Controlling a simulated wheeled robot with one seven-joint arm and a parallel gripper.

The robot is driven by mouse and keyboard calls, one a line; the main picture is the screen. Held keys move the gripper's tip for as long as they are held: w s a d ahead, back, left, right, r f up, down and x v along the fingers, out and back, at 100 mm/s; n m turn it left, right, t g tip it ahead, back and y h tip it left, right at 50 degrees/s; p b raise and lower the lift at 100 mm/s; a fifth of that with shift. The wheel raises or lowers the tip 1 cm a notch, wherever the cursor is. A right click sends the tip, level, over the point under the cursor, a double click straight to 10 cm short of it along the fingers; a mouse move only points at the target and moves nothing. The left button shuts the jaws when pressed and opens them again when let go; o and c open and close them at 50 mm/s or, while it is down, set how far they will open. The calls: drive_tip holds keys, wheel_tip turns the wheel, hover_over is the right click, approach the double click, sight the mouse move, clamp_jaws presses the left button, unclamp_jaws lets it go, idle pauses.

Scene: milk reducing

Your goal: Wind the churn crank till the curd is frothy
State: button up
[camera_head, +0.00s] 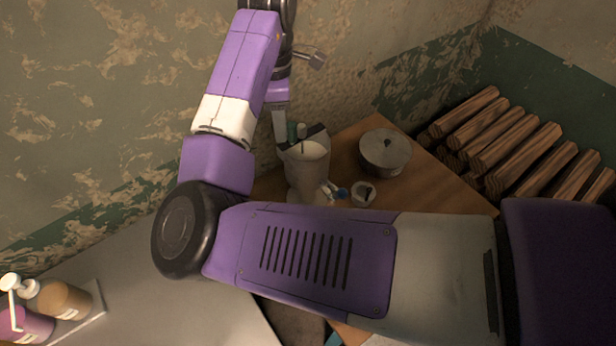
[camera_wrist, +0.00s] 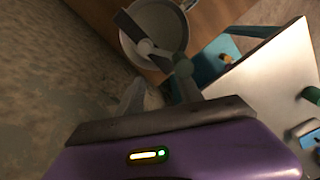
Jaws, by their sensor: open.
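The churn (camera_head: 306,180) is a pale grey vessel standing on a wooden table, with whitish curd (camera_head: 308,149) showing inside. My gripper (camera_head: 283,127) is open, pointing down close beside the crank at the churn's left rim. Whether it touches the handle cannot be told. The curd's froth is too small to judge.
A lidded metal pot (camera_head: 385,154) and a small cup (camera_head: 364,194) stand right of the churn. Split logs (camera_head: 510,140) are stacked at right. Pump bottles (camera_head: 62,299) sit on a tray at left. A wall is close behind the arm. My forearm covers the table's front.

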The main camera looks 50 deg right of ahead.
drive_tip(key=shift+r, duration=0.1)
idle(0.3)
wheel_tip(320, 180, up, 9)
idle(0.8)
idle(0.5)
